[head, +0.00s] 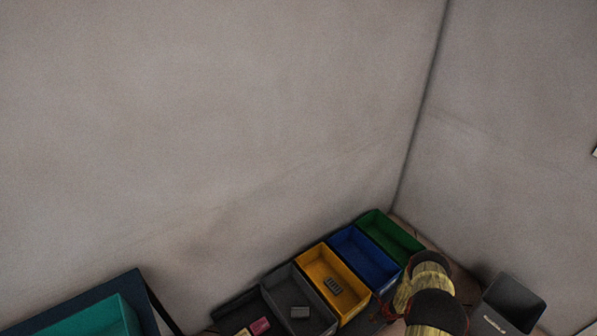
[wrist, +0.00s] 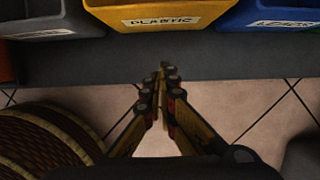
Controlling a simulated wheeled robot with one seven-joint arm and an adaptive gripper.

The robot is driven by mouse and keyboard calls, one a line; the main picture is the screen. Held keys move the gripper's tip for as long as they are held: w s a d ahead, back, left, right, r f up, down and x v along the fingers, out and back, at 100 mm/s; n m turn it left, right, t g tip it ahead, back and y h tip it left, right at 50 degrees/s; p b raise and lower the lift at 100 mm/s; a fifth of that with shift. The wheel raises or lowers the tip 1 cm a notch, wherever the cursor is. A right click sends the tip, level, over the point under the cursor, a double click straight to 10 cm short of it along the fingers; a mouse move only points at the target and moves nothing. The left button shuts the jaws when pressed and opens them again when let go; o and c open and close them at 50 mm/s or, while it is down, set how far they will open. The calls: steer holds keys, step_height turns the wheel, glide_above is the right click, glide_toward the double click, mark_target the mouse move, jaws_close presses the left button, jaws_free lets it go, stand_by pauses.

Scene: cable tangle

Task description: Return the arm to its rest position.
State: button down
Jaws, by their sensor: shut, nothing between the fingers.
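My gripper (wrist: 163,82) shows in the wrist view, its two yellow-brown and black fingers drawn together at the tips. Nothing is between them. It points toward the dark grey front edge of the surface that bears the bins, over a tiled floor. The yellow bin (wrist: 168,18), labelled PLASTIC, is straight beyond the fingertips and apart from them. In the head view I cannot make out the fingertips clearly.
In the head view a row of bins runs along the wall: grey (head: 318,322), yellow (head: 349,314), blue (head: 342,238) and green (head: 374,217). A dark bin (head: 515,289) stands at right. A teal crate (head: 118,312) is at lower left.

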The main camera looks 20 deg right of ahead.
steer(key=s+a+r+n+y, duration=0.1)
steer(key=s+a+n+y, duration=0.25)
steer(key=a, duration=0.45)
steer(key=a+r+n+g, duration=0.1)
steer(key=a+r+n, duration=0.35)
steer(key=r, duration=1.05)
steer(key=a+r+n+g, duration=0.2)
steer(key=r+n, duration=0.5)
steer(key=r, duration=0.7)
steer(key=a+r+n+g, duration=0.1)
steer(key=a+r+n, duration=0.35)
steer(key=r, duration=1.05)
steer(key=s+a+r+n+t+h, duration=0.1)
steer(key=s+a+r+n, duration=0.3)
steer(key=r, duration=0.9)
steer(key=s+a+r+n+t+h, duration=0.2)
steer(key=s+r, duration=0.4)
steer(key=r, duration=0.7)
steer(key=s+a+r+n+t+h, duration=0.1)
steer(key=s+a+r+n+t, duration=0.2)
steer(key=r, duration=1)
steer(key=s+a+n, duration=0.2)
steer(key=s+n, duration=0.1)
steer(key=shift+a+h, duration=0.35)
steer(key=shift+a, duration=0.05)
steer(key=shift+s+n, duration=0.15)
steer(key=shift+n, duration=0.1)
